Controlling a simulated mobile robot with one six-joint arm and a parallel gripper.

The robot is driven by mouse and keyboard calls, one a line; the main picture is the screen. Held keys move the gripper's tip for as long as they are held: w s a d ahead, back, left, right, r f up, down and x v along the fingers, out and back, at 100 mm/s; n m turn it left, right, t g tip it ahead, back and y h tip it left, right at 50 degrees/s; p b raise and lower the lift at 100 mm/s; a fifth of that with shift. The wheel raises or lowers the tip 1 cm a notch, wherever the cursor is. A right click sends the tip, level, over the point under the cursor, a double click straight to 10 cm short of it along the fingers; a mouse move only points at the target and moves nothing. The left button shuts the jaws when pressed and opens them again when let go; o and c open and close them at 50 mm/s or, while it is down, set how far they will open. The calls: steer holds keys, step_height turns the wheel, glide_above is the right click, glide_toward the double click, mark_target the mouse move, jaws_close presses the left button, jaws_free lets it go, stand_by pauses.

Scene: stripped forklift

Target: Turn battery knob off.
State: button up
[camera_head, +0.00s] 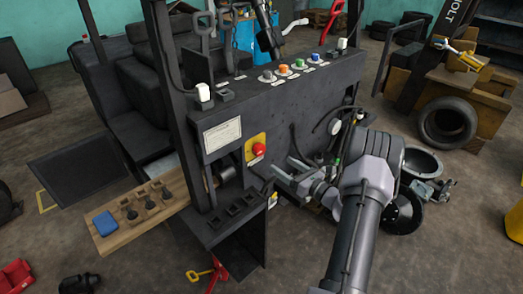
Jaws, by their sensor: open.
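A red round knob (259,149) sits on a yellow plate (251,156) on the front of the dark forklift panel, right of a white label. It is the likeliest battery knob, but its marking is too small to read. My gripper (283,170) is in front of the panel, to the right of and slightly below the red knob. Its two fingers are spread and point left towards the panel, with nothing visible between them. The fingers look apart from the knob; the exact depth gap is hard to tell.
The forklift panel (295,112) carries several coloured knobs along its top. A wooden board (112,240) with black knobs and a blue block juts out at lower left. Loose cables (345,128) hang behind my arm. A red-and-yellow object (214,271) lies low beneath the panel.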

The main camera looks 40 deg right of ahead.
mark_target(262, 151)
steer(key=w, duration=0.7)
steer(key=w+a, duration=0.1)
steer(key=w, duration=0.3)
steer(key=shift+w, duration=0.1)
